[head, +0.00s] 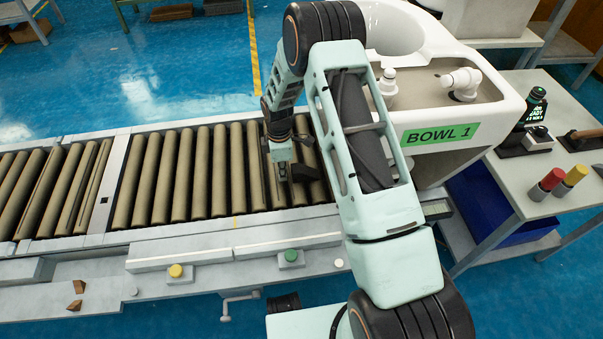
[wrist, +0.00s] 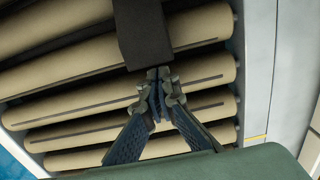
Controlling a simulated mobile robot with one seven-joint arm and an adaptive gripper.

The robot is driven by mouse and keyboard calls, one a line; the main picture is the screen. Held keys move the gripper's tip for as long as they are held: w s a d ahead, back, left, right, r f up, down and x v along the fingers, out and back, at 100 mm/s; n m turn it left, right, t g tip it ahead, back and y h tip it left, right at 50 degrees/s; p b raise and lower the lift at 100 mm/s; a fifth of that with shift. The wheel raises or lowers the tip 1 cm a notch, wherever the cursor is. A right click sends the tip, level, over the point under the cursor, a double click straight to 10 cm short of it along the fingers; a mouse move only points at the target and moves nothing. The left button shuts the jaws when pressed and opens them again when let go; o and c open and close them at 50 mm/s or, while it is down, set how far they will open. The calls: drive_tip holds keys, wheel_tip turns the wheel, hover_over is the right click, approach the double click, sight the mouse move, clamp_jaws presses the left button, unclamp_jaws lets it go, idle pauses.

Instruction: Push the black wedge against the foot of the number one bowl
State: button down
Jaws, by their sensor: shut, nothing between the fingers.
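The black wedge (head: 303,173) lies on the conveyor rollers, just left of my arm in the head view. In the wrist view the wedge (wrist: 143,35) is a dark block at the top, straight ahead of the fingertips. My gripper (head: 283,172) is low over the rollers at the wedge's left side. Its fingers (wrist: 157,90) are closed together and empty, with their tips at or very near the wedge's edge; contact is unclear. The white number one bowl (head: 478,110) bears a green "BOWL 1" label (head: 440,134) at the right. My arm hides part of its foot.
The roller conveyor (head: 175,175) runs left with bare rollers. Its front rail carries a yellow button (head: 176,271) and a green button (head: 291,255). Brown wedge-like pieces (head: 76,295) lie at the front left. A side table (head: 550,195) with red and yellow cylinders stands right.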

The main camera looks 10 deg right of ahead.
wheel_tip(320, 180, up, 9)
drive_tip(key=p, duration=0.5)
idle(0.3)
drive_tip(key=shift+a, duration=0.1)
